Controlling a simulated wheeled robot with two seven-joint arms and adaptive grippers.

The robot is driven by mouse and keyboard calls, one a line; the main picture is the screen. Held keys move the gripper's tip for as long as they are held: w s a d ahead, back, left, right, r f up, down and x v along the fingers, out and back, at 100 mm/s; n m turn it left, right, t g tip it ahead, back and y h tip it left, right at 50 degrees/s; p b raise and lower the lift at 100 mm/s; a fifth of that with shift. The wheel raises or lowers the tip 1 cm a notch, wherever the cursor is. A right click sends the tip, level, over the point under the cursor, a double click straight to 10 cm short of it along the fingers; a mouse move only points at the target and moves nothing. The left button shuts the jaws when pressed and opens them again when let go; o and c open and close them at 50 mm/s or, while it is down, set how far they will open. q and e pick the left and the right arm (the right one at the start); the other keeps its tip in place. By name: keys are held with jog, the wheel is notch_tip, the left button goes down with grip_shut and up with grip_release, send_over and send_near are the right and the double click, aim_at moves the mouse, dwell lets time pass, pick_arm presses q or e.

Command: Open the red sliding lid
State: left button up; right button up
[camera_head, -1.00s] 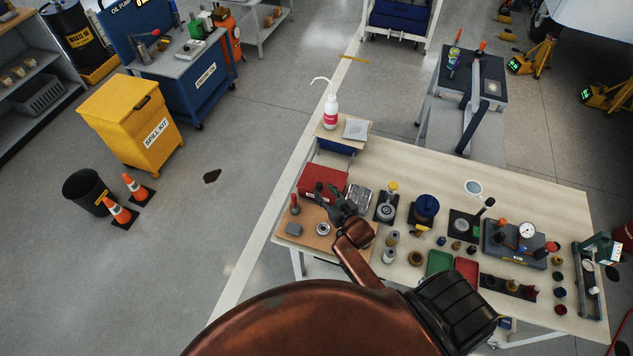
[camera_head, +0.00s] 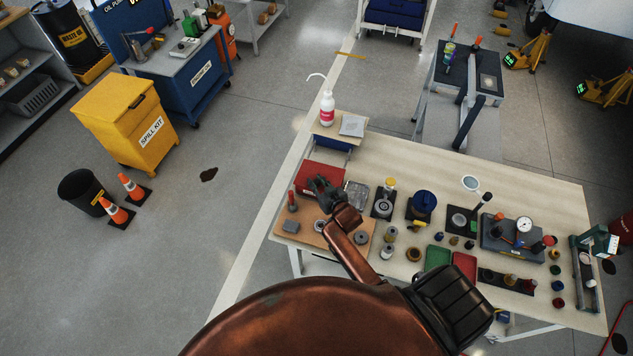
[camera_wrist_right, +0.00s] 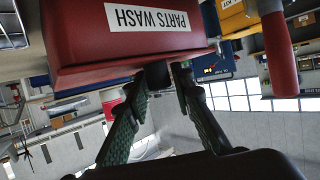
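The red box with its red lid (camera_head: 318,172) stands on the back left of the workbench. In the right wrist view, which looks upside down, the red box (camera_wrist_right: 130,50) shows a white PARTS WASH label. My right gripper (camera_head: 317,182) is at the box's near right part and hides some of it. I see no opening in the box. My left gripper is out of view.
A brown board (camera_head: 306,233) with a red-handled tool (camera_head: 292,203) and a grey block lies in front of the box. A clear tray (camera_head: 355,195) is to its right. A white bottle (camera_head: 327,108) stands behind. Several small parts fill the bench further right.

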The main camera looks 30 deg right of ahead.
grip_shut()
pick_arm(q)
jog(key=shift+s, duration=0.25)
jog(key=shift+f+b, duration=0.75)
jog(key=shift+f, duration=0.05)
pick_arm(e)
jog(key=w+d, duration=0.7)
jog(key=d, duration=0.1)
jog(key=shift+w+d, duration=0.2)
jog(key=shift+d, duration=0.15)
jog(key=shift+o, duration=2.4)
grip_release()
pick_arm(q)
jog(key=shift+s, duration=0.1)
pick_arm(e)
jog(key=shift+s, duration=0.1)
notch_tip(320, 180, up, 5)
send_over(338, 183)
jog(key=shift+f, duration=0.2)
